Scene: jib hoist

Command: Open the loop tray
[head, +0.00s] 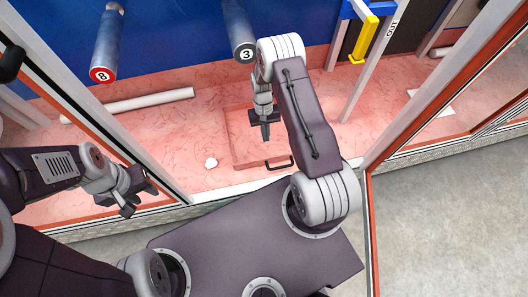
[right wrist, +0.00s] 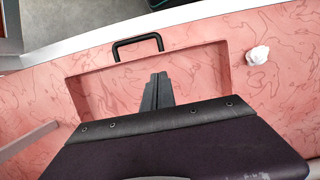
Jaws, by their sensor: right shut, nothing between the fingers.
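The loop tray (head: 240,148) is a pink marbled rectangle set in the pink floor of the case, with a black bar handle (head: 281,163) at its near edge. In the right wrist view the handle (right wrist: 137,42) stands just beyond my fingertips, and part of the tray's outline (right wrist: 195,62) shows. My right gripper (head: 266,132) points down over the tray, shut and empty, apart from the handle. It also shows in the right wrist view (right wrist: 158,80), whose wrist hides much of the tray. My left gripper (head: 136,198) is open and empty at the left, near the case's front edge.
A small white lump (head: 211,162) lies left of the tray. A white rod (head: 140,103) lies further back. Grey cylinders numbered 8 (head: 106,45) and 3 (head: 239,30) hang at the back. A yellow-handled part (head: 364,38) and door frames stand at the right.

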